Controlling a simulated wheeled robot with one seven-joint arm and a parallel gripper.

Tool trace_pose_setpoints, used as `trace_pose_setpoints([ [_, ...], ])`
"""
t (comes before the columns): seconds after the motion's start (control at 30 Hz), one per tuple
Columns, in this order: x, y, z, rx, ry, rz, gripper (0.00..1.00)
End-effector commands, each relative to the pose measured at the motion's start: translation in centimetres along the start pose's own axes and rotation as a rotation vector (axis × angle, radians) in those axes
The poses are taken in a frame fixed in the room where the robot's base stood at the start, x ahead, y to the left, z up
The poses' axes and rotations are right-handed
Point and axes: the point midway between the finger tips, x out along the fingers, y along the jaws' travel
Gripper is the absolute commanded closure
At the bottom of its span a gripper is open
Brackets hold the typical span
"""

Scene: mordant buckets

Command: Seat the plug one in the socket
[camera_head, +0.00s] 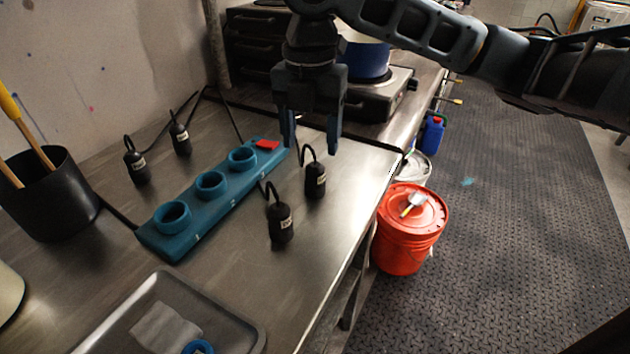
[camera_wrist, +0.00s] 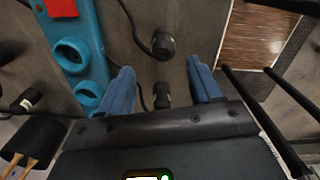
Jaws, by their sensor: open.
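A teal socket strip (camera_head: 223,206) lies on the metal bench, with three raised round sockets, the nearest (camera_head: 173,216) beside a mark "1". All three sockets look empty. Two black plugs with white labels stand right of the strip, a nearer one (camera_head: 281,222) and a farther one (camera_head: 315,180). Two more stand left of it, one (camera_head: 137,165) and another (camera_head: 180,138). I cannot read the labels surely enough to tell which is plug one. My gripper (camera_head: 312,148) is open and empty above the farther right plug. The wrist view shows two plugs (camera_wrist: 163,44) (camera_wrist: 162,95) ahead of and between the fingers.
A red switch (camera_head: 267,144) sits on the strip's far end. A black cup (camera_head: 48,193) with sticks stands left, a grey tray (camera_head: 160,320) in front. A hot plate (camera_head: 380,95) with a blue pot is behind. An orange bucket (camera_head: 408,235) stands on the floor beyond the bench edge.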

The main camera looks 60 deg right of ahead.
Motion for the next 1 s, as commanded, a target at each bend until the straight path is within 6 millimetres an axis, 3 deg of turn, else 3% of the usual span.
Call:
trace_pose_setpoints([
  [0.53, 6.4, -0.6, 0.6, 0.001, 0.003, 0.005, 0.36],
  [0.83, 6.8, -0.6, 0.6, 0.000, 0.003, 0.006, 0.36],
  [1.0, 6.8, -0.6, 0.6, 0.000, 0.002, 0.006, 0.52],
])
